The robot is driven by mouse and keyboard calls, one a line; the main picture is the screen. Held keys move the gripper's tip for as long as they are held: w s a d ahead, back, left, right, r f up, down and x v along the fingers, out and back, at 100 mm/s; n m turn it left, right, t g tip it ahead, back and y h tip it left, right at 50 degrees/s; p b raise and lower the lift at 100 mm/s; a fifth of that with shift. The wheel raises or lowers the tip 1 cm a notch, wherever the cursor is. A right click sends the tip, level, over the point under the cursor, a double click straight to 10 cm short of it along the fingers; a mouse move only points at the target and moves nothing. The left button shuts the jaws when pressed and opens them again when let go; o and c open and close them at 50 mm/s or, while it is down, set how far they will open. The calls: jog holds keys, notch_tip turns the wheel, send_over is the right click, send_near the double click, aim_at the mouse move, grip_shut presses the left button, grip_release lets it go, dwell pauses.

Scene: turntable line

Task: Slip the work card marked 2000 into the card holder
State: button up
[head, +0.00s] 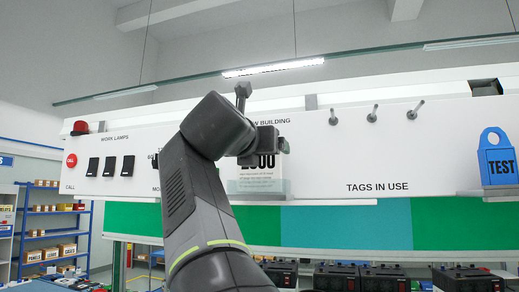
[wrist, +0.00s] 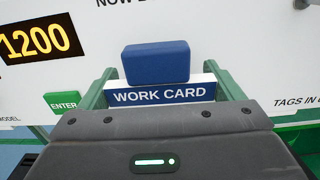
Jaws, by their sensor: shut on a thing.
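The work card (head: 262,172) shows a large number, partly covered by my gripper, that reads as 2000. It is upright under the "NOW BUILDING" lettering, and its lower edge overlaps the clear card holder (head: 235,187); whether it is fully seated I cannot tell. My gripper (head: 266,142) is at the card's top and shut on it. In the wrist view, the card's "WORK CARD" top strip (wrist: 160,96) lies between my green fingers (wrist: 160,75), with a blue block (wrist: 156,62) just beyond it. The holder is hidden in the wrist view.
A display reading 1200 (wrist: 36,40) and a green ENTER button (wrist: 62,102) are left of the card. Black switches (head: 110,166) and a red call button (head: 71,160) are farther left. Pegs (head: 374,112) and a blue TEST tag (head: 497,160) are at right.

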jog(key=o, duration=0.8)
jog(key=shift+o, duration=0.2)
jog(key=shift+s, duration=0.1)
jog(key=b+v, duration=0.2)
jog(key=v, duration=1.1)
jog(key=shift+s, duration=0.3)
jog(key=shift+a, duration=0.1)
jog(key=shift+w, duration=0.15)
jog(key=shift+p+x, duration=0.7)
jog(key=shift+x, duration=4.7)
